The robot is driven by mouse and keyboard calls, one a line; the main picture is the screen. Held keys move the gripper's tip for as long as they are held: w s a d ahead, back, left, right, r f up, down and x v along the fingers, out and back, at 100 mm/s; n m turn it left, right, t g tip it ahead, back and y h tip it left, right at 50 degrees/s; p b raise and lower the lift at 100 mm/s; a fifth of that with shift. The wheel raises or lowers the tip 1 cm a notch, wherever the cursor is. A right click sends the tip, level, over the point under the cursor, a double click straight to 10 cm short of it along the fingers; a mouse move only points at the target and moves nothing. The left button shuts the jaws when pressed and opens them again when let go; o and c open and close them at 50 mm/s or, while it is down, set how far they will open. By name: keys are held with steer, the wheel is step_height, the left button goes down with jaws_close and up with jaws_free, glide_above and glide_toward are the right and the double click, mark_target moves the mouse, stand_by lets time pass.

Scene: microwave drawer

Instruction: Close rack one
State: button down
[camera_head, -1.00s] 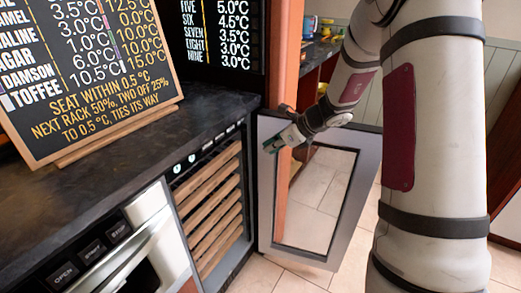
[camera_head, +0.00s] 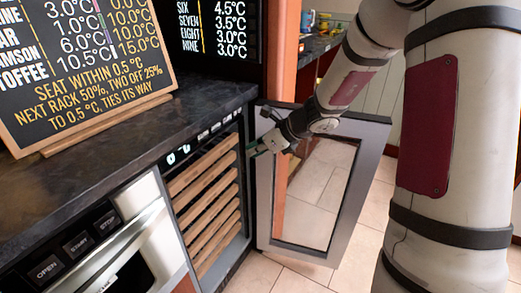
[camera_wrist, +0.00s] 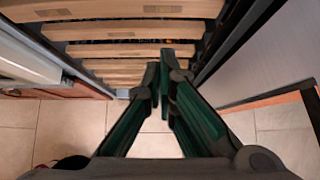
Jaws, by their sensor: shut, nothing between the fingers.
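The wooden-fronted racks (camera_head: 207,205) sit stacked in the cooler under the dark counter. They also fill the top of the wrist view (camera_wrist: 115,50). No label shows which is rack one, and I cannot tell whether any front stands out from the others. The cooler's glass door (camera_head: 372,180) stands open to the right. My gripper (camera_head: 256,150) is between the open door and the upper right end of the racks. In the wrist view its green fingers (camera_wrist: 160,62) are shut and empty in front of the rack fronts. Contact with a rack cannot be told.
A menu chalkboard (camera_head: 90,100) stands on the dark counter (camera_head: 120,150). A steel appliance with OPEN, START and STOP buttons (camera_head: 78,244) is left of the racks. A dark numbered board (camera_head: 215,30) is behind. Tiled floor (camera_head: 265,272) shows below the door.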

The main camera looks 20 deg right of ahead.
mark_target(224, 150)
steer(key=w+a+f+b, duration=0.1)
steer(key=w+a+f, duration=0.2)
steer(key=w, duration=0.3)
steer(key=shift+a, duration=0.6)
steer(key=shift+w+a, duration=0.65)
steer(key=shift+w, duration=0.1)
steer(key=shift+w+a+r, duration=0.1)
steer(key=shift+w+r, duration=0.05)
steer(key=shift+r, duration=0.05)
